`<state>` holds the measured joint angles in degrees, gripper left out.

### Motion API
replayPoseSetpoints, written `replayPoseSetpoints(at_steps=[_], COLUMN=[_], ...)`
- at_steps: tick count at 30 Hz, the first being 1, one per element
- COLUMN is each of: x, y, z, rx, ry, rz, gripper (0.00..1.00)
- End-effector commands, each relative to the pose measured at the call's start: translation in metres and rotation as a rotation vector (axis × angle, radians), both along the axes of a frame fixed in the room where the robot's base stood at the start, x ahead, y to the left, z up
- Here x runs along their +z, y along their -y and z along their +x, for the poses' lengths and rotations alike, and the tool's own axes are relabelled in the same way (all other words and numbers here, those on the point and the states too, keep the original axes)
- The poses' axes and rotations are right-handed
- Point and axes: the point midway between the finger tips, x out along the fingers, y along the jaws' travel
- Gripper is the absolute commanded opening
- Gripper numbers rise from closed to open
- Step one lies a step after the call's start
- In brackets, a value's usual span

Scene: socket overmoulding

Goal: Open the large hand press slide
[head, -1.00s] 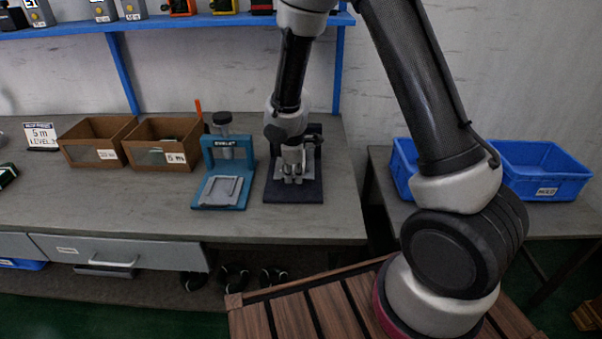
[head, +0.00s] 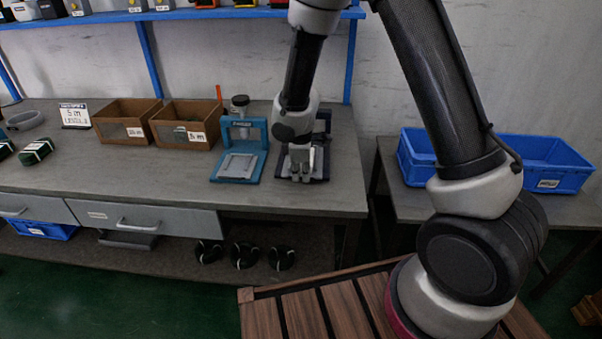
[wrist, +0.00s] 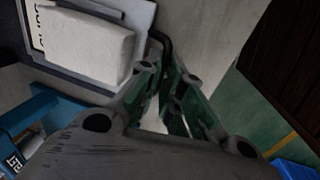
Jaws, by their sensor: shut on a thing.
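The large hand press (head: 324,160) is the dark navy one at the right end of the bench. My gripper (head: 302,176) points down over the front part of its base. In the wrist view, my gripper (wrist: 163,92) has its green-grey fingers closed together around the lower end of a thin black bent rod (wrist: 166,45), which appears to be the slide's handle. A whitish block (wrist: 85,45) sits on the lettered grey plate (wrist: 125,12) beside the fingers. The contact point between the fingers is mostly hidden. My arm hides much of the press in the head view.
A teal hand press (head: 240,150) stands close on the left; its frame also shows in the wrist view (wrist: 35,115). Two cardboard bins (head: 185,125) stand farther left. Blue crates (head: 545,165) are on the side table. The bench front is clear.

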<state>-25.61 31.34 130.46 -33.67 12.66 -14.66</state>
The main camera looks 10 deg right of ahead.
Motion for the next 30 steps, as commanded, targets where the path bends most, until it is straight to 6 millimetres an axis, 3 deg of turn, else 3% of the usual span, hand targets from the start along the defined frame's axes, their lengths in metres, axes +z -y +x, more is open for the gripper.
replayPoseSetpoints(at_steps=[1,2,5,17,30], x=[0.000,0.000,0.000,0.007,0.094], y=[0.000,0.000,0.000,0.000,-0.006], z=[0.000,0.000,0.000,0.000,-0.016], rx=[0.000,0.000,0.000,-0.001,0.000], ry=[0.000,0.000,0.000,0.003,0.003], rz=[0.000,0.000,0.000,-0.001,0.002], gripper=[0.00,0.14,0.30,0.30,0.30])
